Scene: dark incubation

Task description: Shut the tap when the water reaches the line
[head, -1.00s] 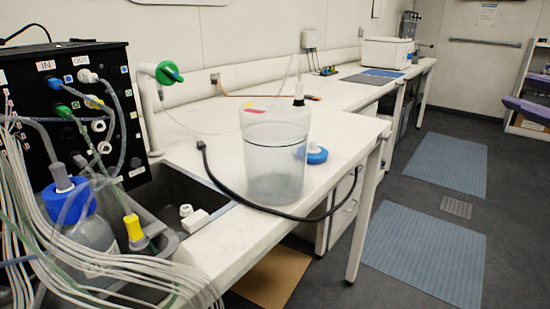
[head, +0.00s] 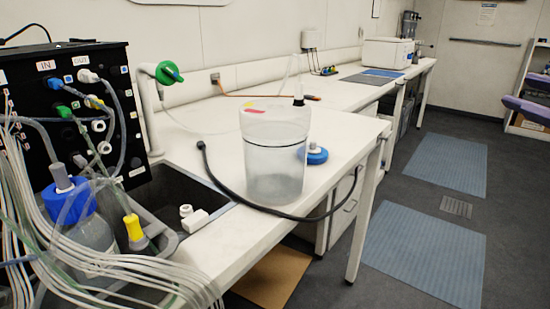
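The tap has a green handle (head: 168,73) on top of a white bent pipe (head: 152,115) beside the sink. A clear, lidless-looking container (head: 275,165) stands upright on the white bench, right of the sink. I cannot tell for sure whether that edge is the water or the line. A black fitting (head: 299,100) with a clear tube sits at its rim. Neither of my grippers shows.
A black hose (head: 250,206) curves over the bench in front of the container. The sink (head: 172,193), a blue-capped bottle (head: 70,200) and a black tubing box (head: 65,130) crowd the left. Floor at right is open.

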